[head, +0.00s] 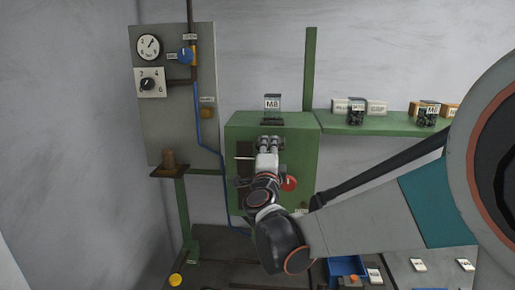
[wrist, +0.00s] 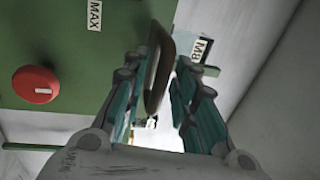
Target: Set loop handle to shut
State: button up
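A loop handle (wrist: 159,75), dark brown with a paler edge, shows in the wrist view in front of the green machine. It lies between the two fingers of my gripper (wrist: 160,95). The fingers are apart; the loop is close to the left finger, and a gap shows to the right finger. I cannot tell whether the left finger touches it. In the head view my gripper (head: 268,143) is in front of the green machine box (head: 304,145) and hides the handle, so its setting cannot be read there.
A grey panel (head: 148,120) with a gauge and blue knob (head: 185,56) stands left. A green shelf (head: 380,124) carries small boxes. A blue bin (head: 345,270) is below.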

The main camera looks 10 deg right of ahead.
aim_at(270, 140)
grip_shut()
jog(key=b+x, duration=0.1)
jog(key=x, duration=0.1)
jog(key=f+b+x, duration=0.1)
jog(key=x, duration=0.2)
jog(key=shift+w+d+f, duration=0.1)
jog(key=shift+w+d, duration=0.1)
jog(key=shift+w, duration=0.5)
jog(key=shift+o, duration=1.8)
grip_release()
jog(key=shift+d, duration=0.1)
